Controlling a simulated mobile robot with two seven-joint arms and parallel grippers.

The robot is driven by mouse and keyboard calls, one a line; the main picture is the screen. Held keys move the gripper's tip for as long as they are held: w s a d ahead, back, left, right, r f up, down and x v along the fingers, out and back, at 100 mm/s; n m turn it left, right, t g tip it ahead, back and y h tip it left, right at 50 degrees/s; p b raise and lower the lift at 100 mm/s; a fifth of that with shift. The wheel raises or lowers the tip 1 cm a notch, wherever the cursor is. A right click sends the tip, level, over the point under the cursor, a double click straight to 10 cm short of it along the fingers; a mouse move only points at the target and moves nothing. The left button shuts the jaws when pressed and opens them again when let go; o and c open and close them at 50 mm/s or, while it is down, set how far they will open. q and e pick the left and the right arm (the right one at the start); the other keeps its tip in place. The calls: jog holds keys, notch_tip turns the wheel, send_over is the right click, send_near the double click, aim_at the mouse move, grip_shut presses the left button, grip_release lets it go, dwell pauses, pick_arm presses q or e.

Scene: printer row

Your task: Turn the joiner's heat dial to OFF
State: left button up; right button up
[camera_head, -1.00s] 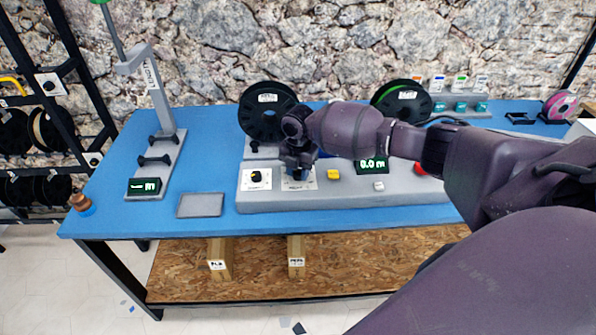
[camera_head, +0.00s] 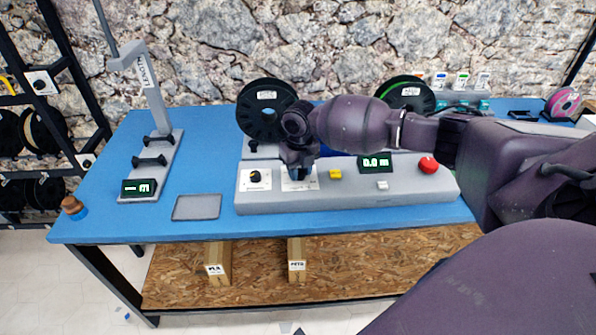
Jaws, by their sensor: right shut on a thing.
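The joiner is a long grey console (camera_head: 345,196) on the blue table. Its sloped top carries a black dial (camera_head: 256,177) on a white label plate at the left, and a second white label plate (camera_head: 301,185) beside it. My right gripper (camera_head: 299,174) is down over this second plate, shut on a small dark knob that its fingers mostly hide. The knob's pointer and the plate's lettering are too covered and small to read. My left gripper is not in view.
A yellow button (camera_head: 335,174), a display reading 0.0 m (camera_head: 375,163), a white switch (camera_head: 382,185) and a red button (camera_head: 428,165) are farther right on the console. A black spool (camera_head: 266,108) stands behind. A grey tray (camera_head: 197,207) lies left.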

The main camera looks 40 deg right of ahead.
aim_at(299, 172)
jog(key=shift+f+n+b, duration=0.1)
jog(key=shift+n+b, duration=0.5)
jog(key=shift+n, duration=1.3)
jog(key=o, duration=0.9)
jog(key=shift+o, duration=0.2)
notch_tip(299, 172, up, 11)
jog(key=p, duration=0.1)
